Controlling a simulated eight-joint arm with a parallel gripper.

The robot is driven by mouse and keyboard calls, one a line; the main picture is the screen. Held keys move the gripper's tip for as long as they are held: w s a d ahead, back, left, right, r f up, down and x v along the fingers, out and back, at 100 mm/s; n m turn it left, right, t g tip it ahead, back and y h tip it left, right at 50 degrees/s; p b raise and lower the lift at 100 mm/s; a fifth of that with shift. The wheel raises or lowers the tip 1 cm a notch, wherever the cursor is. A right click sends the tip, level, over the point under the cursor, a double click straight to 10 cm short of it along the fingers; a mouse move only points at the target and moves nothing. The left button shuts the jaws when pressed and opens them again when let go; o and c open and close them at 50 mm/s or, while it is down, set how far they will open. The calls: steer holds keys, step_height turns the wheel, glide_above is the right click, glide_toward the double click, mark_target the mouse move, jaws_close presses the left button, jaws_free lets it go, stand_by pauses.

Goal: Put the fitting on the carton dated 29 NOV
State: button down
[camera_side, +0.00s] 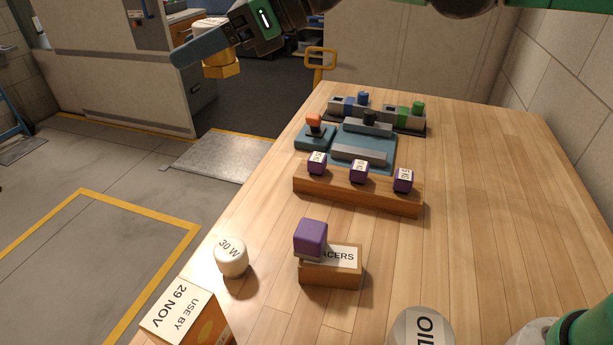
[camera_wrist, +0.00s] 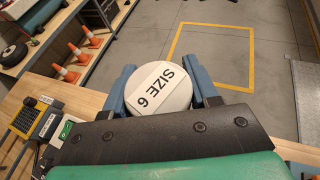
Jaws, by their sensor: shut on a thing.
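My gripper (camera_wrist: 162,82) is shut on the fitting, with one blue finger on each side of it. The fitting (camera_wrist: 158,88) shows a round white top marked SIZE 6 in the wrist view. In the side view the fitting (camera_side: 223,70) has a brass-coloured lower part and hangs in the air at the upper left. The carton (camera_side: 184,314) marked USE BY 29 NOV stands at the near left of the bench, cut by the lower picture edge. Its visible top is bare, and the fitting is well apart from it.
A white 30 W piece (camera_side: 231,257) stands beside the carton. A purple block (camera_side: 310,238) sits on the SPACERS box (camera_side: 331,274). An OIL container (camera_side: 420,328) is at the near edge. A wooden rack (camera_side: 357,191) holds purple blocks. The bench's right side is clear.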

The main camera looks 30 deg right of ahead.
steer(key=s+a+r+n+g+y, duration=0.1)
steer(key=s+a+n+g, duration=0.15)
steer(key=s+a, duration=0.4)
steer(key=s+a+r+n+g, duration=0.25)
steer(key=s+a, duration=0.25)
steer(key=s, duration=0.3)
glide_above(161, 316)
steer(key=shift+m, duration=0.3)
step_height(161, 316, down, 16)
steer(key=shift+w+f, duration=0.1)
steer(key=shift+f, duration=2.15)
steer(key=shift+f, duration=0.1)
steer(key=shift+c, duration=1.2)
jaws_free()
